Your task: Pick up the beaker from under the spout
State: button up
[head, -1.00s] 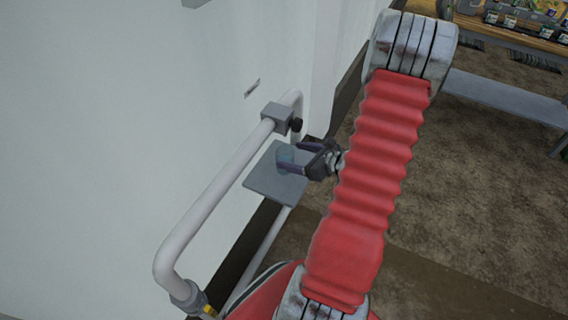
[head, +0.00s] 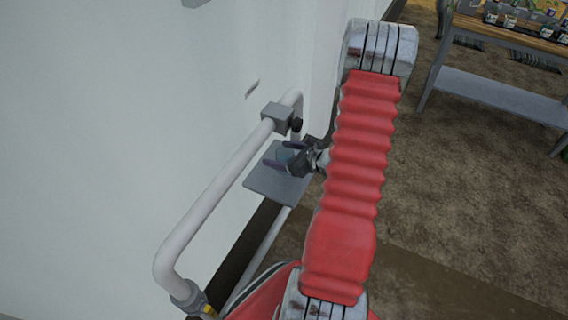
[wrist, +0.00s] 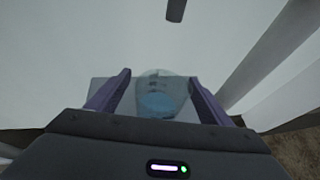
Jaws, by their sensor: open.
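A clear beaker (wrist: 160,96) with blue liquid in its lower part stands on a small grey shelf (head: 270,188) fixed by the white pipe. In the head view the beaker (head: 285,157) is small and partly covered by my gripper. My gripper (head: 278,157) is open, and its two purple fingers point toward the wall. In the wrist view the beaker sits between the open fingers (wrist: 162,88), with a visible gap on each side.
A white pipe (head: 215,190) runs along the white wall (head: 110,130), close to my gripper's left. A wooden table (head: 520,35) with small jars stands at the far right. Open floor lies between it and my arm.

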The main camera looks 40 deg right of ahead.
jog(key=shift+x, duration=0.85)
jog(key=shift+c, duration=0.2)
jog(key=c, duration=1.2)
jog(key=shift+r, duration=0.1)
jog(key=shift+c, duration=0.2)
jog(key=shift+s+d+r, duration=0.1)
jog(key=shift+s+r, duration=0.1)
jog(key=shift+r, duration=0.5)
notch_tip(320, 180, up, 6)
jog(key=s+d, duration=0.3)
jog(key=s, duration=0.6)
jog(key=s+d, duration=0.3)
jog(key=s, duration=0.6)
jog(key=shift+s+d+f, duration=0.2)
jog(key=shift+s+d, duration=0.1)
